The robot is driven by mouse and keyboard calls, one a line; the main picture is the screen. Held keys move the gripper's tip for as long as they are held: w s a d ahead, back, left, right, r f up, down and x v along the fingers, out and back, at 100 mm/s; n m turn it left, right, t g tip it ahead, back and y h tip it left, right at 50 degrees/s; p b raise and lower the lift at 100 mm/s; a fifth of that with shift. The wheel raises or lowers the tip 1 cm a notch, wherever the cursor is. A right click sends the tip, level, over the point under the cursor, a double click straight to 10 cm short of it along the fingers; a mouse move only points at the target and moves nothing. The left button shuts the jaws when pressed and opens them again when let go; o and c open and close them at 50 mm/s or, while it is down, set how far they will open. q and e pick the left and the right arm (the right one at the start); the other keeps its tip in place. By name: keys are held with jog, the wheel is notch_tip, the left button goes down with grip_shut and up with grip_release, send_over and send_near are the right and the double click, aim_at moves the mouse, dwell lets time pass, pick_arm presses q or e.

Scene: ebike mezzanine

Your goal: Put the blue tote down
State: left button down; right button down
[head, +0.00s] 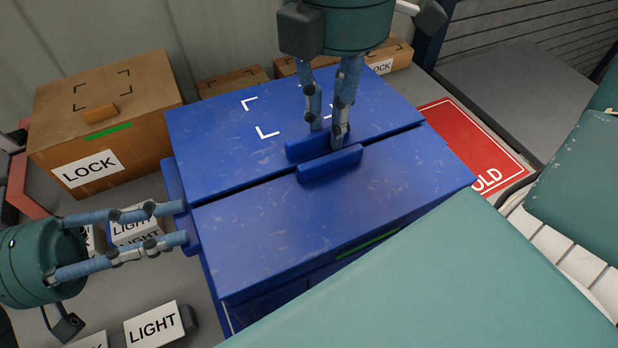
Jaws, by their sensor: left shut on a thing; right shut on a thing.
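The blue tote (300,225) stands in the middle of the head view, with two closed lid flaps and a raised grip on each beside the centre seam. My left gripper (185,222) comes in from the left and is shut on the tote's left side, at a blue side grip. My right gripper (328,132) reaches down from above and is shut on the raised lid grip at the seam. The tote's underside is hidden, so I cannot tell whether it touches the surface below.
A brown LOCK box (105,110) stands to the left, with more brown boxes behind. A red sign (470,150) reading "OLD" lies right of the tote, partly covered. A grey surface (520,95) is at the back right.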

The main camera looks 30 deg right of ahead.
pick_arm(q)
jog(key=c, duration=1.5)
grip_release()
jog(key=shift+d+r, duration=0.1)
jog(key=shift+c, duration=0.2)
pick_arm(e)
jog(key=c, duration=1.8)
grip_release()
jog(key=shift+a, duration=0.2)
pick_arm(q)
jog(key=shift+o, duration=0.7)
pick_arm(e)
jog(key=shift+o, duration=0.7)
jog(key=shift+d, duration=0.2)
jog(key=shift+a, duration=0.2)
jog(key=shift+d+r, duration=0.1)
jog(key=shift+r, duration=0.1)
pick_arm(q)
jog(key=v, duration=0.8)
pick_arm(e)
notch_tip(320, 180, up, 12)
